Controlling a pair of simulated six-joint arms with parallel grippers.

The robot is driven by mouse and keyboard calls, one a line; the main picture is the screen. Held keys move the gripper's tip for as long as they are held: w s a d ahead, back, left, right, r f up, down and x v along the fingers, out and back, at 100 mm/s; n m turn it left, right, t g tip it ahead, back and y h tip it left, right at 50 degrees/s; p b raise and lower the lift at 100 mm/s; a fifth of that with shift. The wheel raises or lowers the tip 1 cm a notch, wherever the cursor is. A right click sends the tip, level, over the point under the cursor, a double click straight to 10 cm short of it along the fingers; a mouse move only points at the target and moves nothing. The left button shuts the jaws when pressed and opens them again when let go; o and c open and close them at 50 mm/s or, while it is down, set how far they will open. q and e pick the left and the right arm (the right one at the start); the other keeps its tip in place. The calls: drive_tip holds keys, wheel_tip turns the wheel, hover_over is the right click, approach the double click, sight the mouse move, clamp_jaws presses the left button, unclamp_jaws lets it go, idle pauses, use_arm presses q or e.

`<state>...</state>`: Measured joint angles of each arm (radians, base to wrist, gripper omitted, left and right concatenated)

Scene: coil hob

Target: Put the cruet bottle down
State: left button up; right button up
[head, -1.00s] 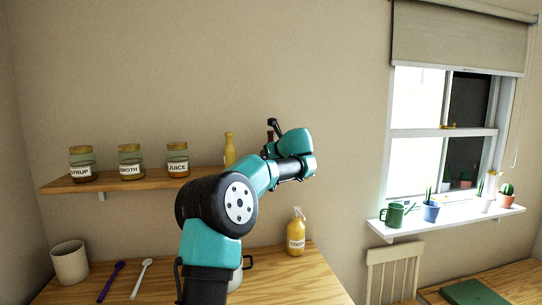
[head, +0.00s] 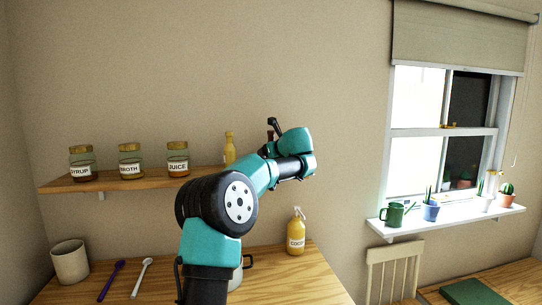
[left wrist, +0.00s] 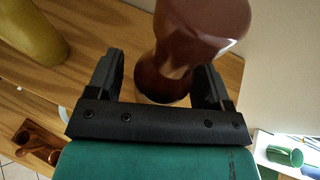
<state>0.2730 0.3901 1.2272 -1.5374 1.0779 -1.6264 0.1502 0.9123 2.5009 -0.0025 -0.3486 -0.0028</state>
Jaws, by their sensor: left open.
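A glossy reddish-brown bottle (left wrist: 180,50), which I take to be the cruet bottle, stands upright on the wooden shelf (left wrist: 85,22) in the left wrist view. My left gripper (left wrist: 160,82) is open, with one finger on each side of the bottle's lower body. I cannot tell whether either finger touches it. In the head view my left arm hides most of this bottle and the gripper's fingers. My right gripper is not in view.
A yellow bottle (head: 229,148) stands on the shelf left of the gripper, with labelled syrup (head: 82,165), broth (head: 131,163) and juice (head: 177,161) jars further left. Below, the counter holds a mug (head: 70,262), two spoons and a yellow dispenser bottle (head: 296,234).

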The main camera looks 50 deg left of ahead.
use_arm(q)
drive_tip(key=v, duration=1.2)
idle(0.3)
